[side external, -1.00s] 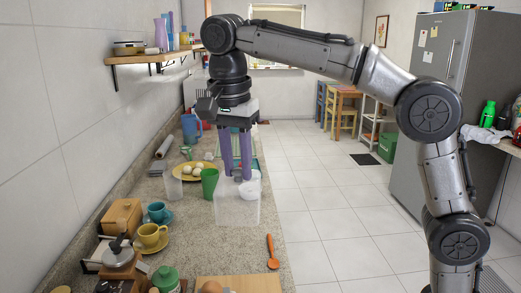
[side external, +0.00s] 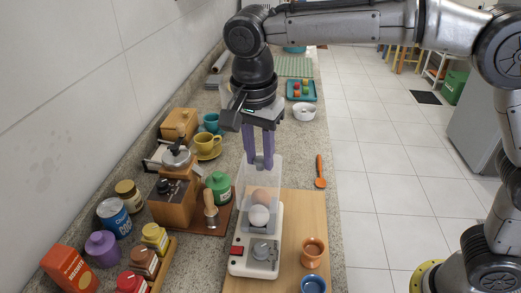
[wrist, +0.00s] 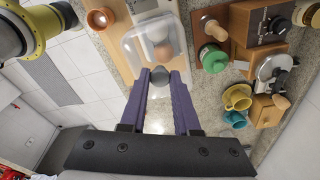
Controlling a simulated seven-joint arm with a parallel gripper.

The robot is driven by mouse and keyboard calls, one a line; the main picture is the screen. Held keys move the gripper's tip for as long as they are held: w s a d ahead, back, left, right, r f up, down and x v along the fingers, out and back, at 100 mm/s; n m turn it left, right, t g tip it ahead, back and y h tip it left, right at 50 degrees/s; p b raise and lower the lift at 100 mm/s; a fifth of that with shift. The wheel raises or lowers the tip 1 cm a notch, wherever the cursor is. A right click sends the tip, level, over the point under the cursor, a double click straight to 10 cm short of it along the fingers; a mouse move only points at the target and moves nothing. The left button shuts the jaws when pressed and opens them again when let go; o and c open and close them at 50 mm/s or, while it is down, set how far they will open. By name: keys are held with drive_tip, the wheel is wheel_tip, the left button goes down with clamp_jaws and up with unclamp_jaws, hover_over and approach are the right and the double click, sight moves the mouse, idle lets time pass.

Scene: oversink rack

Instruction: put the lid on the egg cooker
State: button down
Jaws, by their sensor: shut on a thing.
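The lid (side external: 247,180) is a clear, see-through box with a grey knob. It also shows in the wrist view (wrist: 133,50). My gripper (side external: 259,162) is shut on the lid's knob; its purple fingers close on the grey knob in the wrist view (wrist: 158,78). The egg cooker (side external: 240,264) is a white base with a red switch and a grey dial, on a wooden board. A brown egg (side external: 261,195) and a white egg (side external: 259,216) show at its far end, partly through the lid. The lid hangs upright over that end; whether it touches the base cannot be told.
An orange cup (side external: 314,250) and a blue cup (side external: 313,285) stand right of the cooker on the wooden board (side external: 297,215). A coffee grinder (side external: 172,200) and green jar (side external: 218,187) are on the left. An orange spoon (side external: 320,172) lies on the counter.

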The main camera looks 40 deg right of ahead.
sight(259, 169)
drive_tip(key=shift+f, duration=2.6)
drive_tip(key=shift+f, duration=1)
idle(0.4)
drive_tip(key=c, duration=0.6)
unclamp_jaws()
drive_tip(key=shift+o, duration=0.2)
drive_tip(key=shift+r, duration=0.1)
